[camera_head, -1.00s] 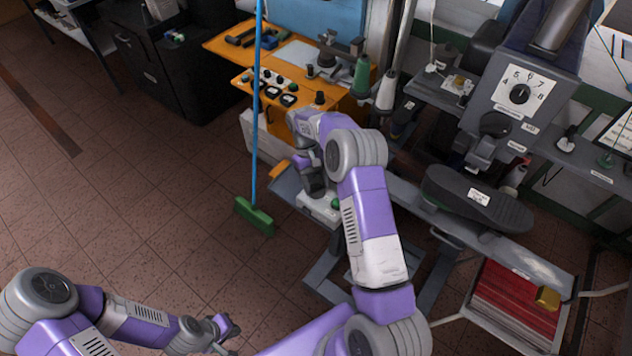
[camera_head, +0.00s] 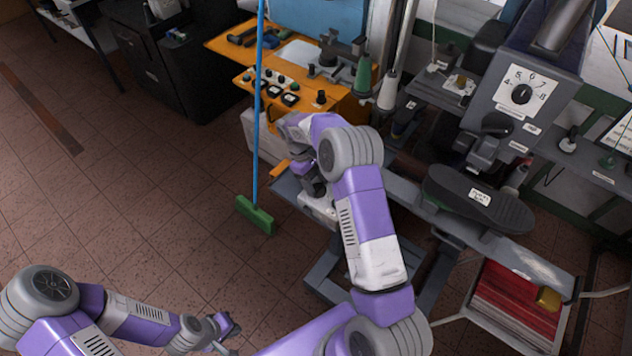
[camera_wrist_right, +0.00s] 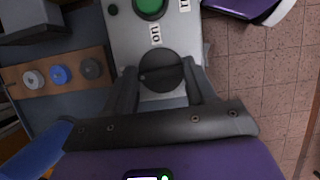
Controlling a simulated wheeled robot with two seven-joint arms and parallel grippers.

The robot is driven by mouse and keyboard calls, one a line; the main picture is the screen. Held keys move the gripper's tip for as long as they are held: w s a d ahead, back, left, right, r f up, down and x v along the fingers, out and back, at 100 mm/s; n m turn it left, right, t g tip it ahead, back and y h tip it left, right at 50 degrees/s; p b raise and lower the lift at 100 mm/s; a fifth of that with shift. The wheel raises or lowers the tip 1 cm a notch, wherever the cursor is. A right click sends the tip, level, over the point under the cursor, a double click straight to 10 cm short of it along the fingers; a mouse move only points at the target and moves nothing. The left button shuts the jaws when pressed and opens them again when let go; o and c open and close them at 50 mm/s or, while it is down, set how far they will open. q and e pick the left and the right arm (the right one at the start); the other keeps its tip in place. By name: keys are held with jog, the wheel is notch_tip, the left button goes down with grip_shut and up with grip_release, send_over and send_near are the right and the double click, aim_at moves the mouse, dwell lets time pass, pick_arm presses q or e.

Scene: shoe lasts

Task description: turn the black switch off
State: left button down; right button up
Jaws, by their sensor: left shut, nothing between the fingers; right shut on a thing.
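The black switch (camera_wrist_right: 161,72) is a round knob on a pale control box (camera_wrist_right: 123,35) in the right wrist view. A label "on" is beside it, and a small light mark shows at the knob's left side. My right gripper (camera_wrist_right: 163,90) is shut on the knob, one finger on each side. In the head view, the pale box (camera_head: 318,207) is partly hidden by my right wrist, and the switch is hidden there. My left gripper (camera_head: 230,326) is shut and empty at the lower left, over the floor, away from the box.
A green button (camera_wrist_right: 150,7) sits on the same box. Several round knobs (camera_wrist_right: 60,74) line a brown strip beside it. A green broom (camera_head: 256,214) with a blue handle stands left of my right wrist. An orange bench (camera_head: 225,45) and a grey machine (camera_head: 520,95) stand behind.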

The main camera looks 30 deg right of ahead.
jog(key=o, duration=1)
jog(key=shift+o, duration=0.2)
jog(key=v, duration=0.7)
jog(key=shift+r, duration=0.3)
jog(key=shift+w, duration=0.1)
